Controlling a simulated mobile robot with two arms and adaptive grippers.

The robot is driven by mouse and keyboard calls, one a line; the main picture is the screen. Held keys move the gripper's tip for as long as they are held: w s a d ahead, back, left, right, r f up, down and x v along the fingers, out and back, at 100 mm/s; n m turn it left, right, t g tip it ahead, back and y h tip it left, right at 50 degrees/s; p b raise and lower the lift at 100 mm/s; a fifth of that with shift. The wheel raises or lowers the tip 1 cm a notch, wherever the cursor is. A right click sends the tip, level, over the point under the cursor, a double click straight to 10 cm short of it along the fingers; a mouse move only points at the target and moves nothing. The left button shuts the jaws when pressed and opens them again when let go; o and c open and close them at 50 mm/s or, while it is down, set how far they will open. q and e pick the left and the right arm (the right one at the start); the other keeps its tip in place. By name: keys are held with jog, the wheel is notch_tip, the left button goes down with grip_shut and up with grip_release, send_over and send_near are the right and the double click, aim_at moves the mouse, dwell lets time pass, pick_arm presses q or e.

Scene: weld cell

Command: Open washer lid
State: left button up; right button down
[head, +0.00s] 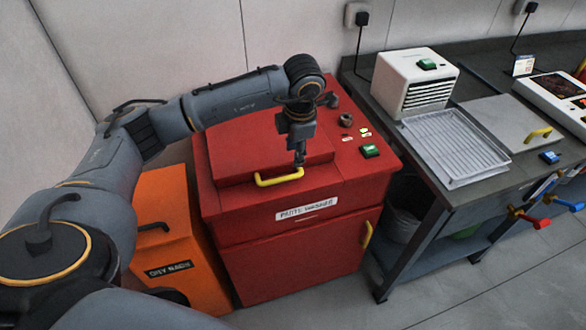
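The red parts washer (292,255) stands in the middle of the head view, with a "PARTS WASHER" label on its front edge. Its lid (236,152) lies closed on top. The lid's yellow handle (263,181) sits at the lid's front edge. My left gripper (299,163) reaches down over the lid, its fingertips at or just above the right end of the handle. Whether the fingers touch or grip the handle is too small to tell. My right gripper is out of the picture.
An orange cabinet (172,215) stands left of the washer. At right, a dark bench (464,195) holds a white box unit (418,75), a wire tray (455,148) and a grey lidded unit (500,128). A green button (370,151) is on the washer top. Grey floor is clear in front.

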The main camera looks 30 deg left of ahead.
aim_at(292, 175)
pick_arm(q)
jog(key=f, duration=0.3)
jog(key=a+f+p, duration=0.1)
jog(key=f, duration=0.2)
jog(key=w+f+p, duration=0.1)
jog(key=f, duration=0.2)
jog(key=shift+a+f, duration=0.15)
jog(key=shift+f, duration=0.1)
jog(key=shift+c, duration=0.4)
grip_shut()
